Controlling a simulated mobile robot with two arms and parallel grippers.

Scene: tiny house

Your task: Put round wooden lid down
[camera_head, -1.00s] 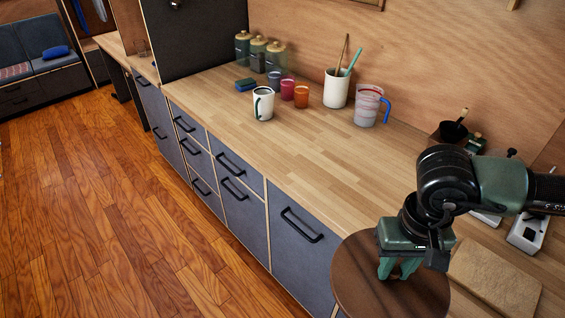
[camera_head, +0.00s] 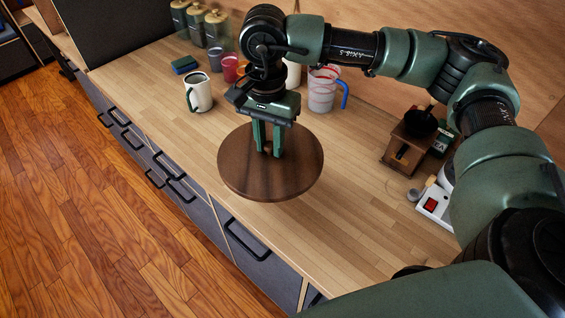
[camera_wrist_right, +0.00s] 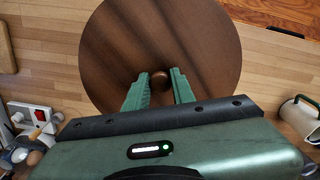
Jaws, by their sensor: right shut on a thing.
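The round wooden lid (camera_head: 240,178) is a dark brown disc over the light wood counter (camera_head: 350,225), right of the white mug. My right gripper (camera_head: 268,152) points down at its middle and is shut on its knob. In the right wrist view the lid (camera_wrist_right: 115,55) lies flat across the fingers, with its round knob (camera_wrist_right: 160,80) between the fingertips (camera_wrist_right: 160,88). The lid looks level; I cannot tell whether it touches the counter or hangs just above it. My left gripper is out of view.
A white mug (camera_head: 198,93) stands left of the lid and a measuring jug (camera_head: 321,92) behind it. Coloured cups (camera_head: 230,68), a blue sponge (camera_head: 184,65) and jars (camera_head: 217,28) stand further back. A wooden grinder (camera_head: 405,150) and a white power strip (camera_head: 436,203) are at right.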

